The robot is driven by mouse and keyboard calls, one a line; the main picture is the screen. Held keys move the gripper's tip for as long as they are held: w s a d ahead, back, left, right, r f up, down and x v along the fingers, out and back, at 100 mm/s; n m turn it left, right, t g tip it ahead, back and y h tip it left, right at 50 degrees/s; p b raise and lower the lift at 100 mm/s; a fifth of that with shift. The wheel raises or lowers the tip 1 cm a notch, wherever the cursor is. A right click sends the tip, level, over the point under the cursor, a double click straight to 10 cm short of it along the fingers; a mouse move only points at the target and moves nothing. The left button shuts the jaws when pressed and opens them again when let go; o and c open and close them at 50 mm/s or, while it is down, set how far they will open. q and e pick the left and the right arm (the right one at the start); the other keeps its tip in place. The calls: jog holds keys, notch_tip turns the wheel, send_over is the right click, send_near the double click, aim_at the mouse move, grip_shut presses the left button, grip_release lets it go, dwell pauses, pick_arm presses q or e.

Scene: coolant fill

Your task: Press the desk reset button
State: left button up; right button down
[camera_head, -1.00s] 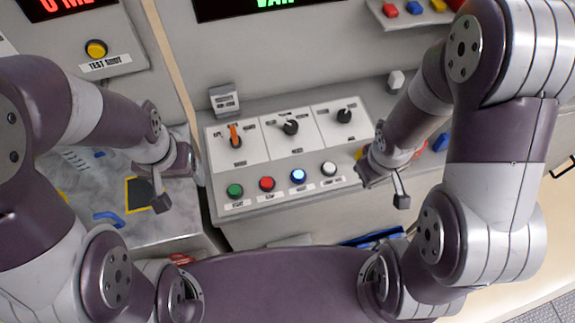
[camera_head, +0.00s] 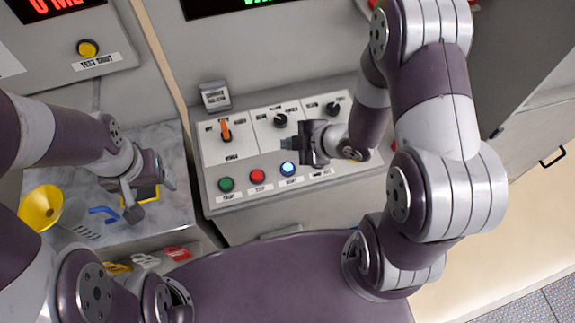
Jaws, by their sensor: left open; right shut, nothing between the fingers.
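The desk panel (camera_head: 225,152) carries a row of round buttons: green (camera_head: 226,184), red (camera_head: 257,176) and a lit blue one (camera_head: 288,169). The blue one appears to be the reset button, though its label is too small to read surely. My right gripper (camera_head: 289,150) is shut and empty, just above and behind the blue button in the picture; I cannot tell its height over the panel. My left gripper (camera_head: 132,203) is open over the grey bench at the left, away from the panel.
An orange-handled switch (camera_head: 226,131) and black knobs (camera_head: 280,120) stand behind the buttons. A yellow funnel (camera_head: 41,207) and a blue-handled item (camera_head: 103,213) are at the left. A yellow test button (camera_head: 87,48) is on the back-left panel.

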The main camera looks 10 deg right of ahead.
aim_at(291, 170)
jog(key=shift+f+b, duration=3.85)
jog(key=shift+f, duration=0.55)
jog(key=shift+f+b, duration=0.35)
jog(key=shift+f, duration=0.05)
jog(key=shift+f+b, duration=0.45)
jog(key=shift+f, duration=0.05)
jog(key=shift+r+p, duration=0.9)
jog(key=shift+r, duration=0.05)
notch_tip(291, 170, up, 5)
jog(key=p, duration=0.4)
jog(key=shift+r+p, duration=0.1)
jog(key=shift+p, duration=0.3)
